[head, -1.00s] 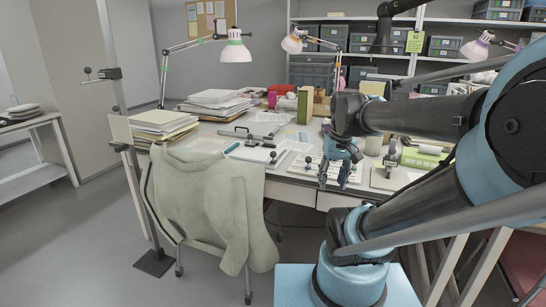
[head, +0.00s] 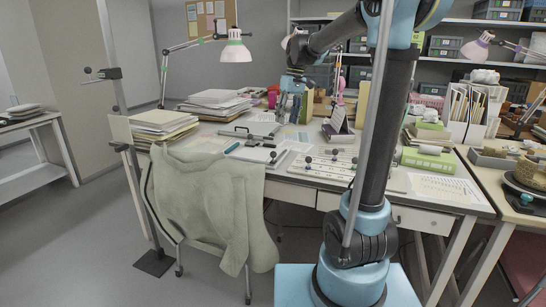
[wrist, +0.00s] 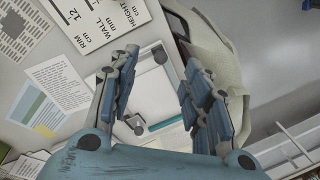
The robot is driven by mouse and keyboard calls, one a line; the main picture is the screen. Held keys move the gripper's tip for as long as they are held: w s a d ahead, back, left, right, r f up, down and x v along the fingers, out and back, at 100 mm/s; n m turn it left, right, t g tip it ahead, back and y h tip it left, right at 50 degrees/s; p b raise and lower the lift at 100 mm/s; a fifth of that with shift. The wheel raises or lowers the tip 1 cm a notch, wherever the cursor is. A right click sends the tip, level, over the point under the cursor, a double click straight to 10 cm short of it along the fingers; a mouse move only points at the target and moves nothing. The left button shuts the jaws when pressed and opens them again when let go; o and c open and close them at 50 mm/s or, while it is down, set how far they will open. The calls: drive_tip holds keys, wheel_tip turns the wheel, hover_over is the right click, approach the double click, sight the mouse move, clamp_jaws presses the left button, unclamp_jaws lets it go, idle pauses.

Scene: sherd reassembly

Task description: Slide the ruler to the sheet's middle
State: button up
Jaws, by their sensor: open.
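My gripper (head: 292,85) is raised over the back of the desk in the head view. In the wrist view its blue-padded fingers (wrist: 157,100) are spread wide with nothing held between them. A white sheet (wrist: 163,85) on the desk lies below and shows through the gap. A small dark knob (wrist: 138,123) and a short teal strip (wrist: 165,123) are at its lower edge. The teal strip also shows at the left of the sheet in the head view (head: 232,147). I cannot tell for certain which piece is the ruler. The fingers partly hide the sheet's sides.
A chair draped with a pale green sweater (head: 205,205) stands before the desk. Stacked papers (head: 163,124) are at the left. A lamp (head: 235,50) hangs behind. A printed card (wrist: 100,20) lies beside the sheet. A white board with knobs (head: 325,165) is at the right.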

sight(274, 154)
drive_tip(key=w+a, duration=0.3)
drive_tip(key=shift+n, duration=0.3)
drive_tip(key=f, duration=0.5)
drive_tip(key=s+a+f, duration=0.1)
drive_tip(key=f, duration=0.5)
drive_tip(key=a+f, duration=0.1)
drive_tip(key=f, duration=0.4)
drive_tip(key=shift+s+a+f, duration=0.25)
drive_tip(key=shift+s+f, duration=0.05)
drive_tip(key=shift+f, duration=0.1)
clamp_jaws()
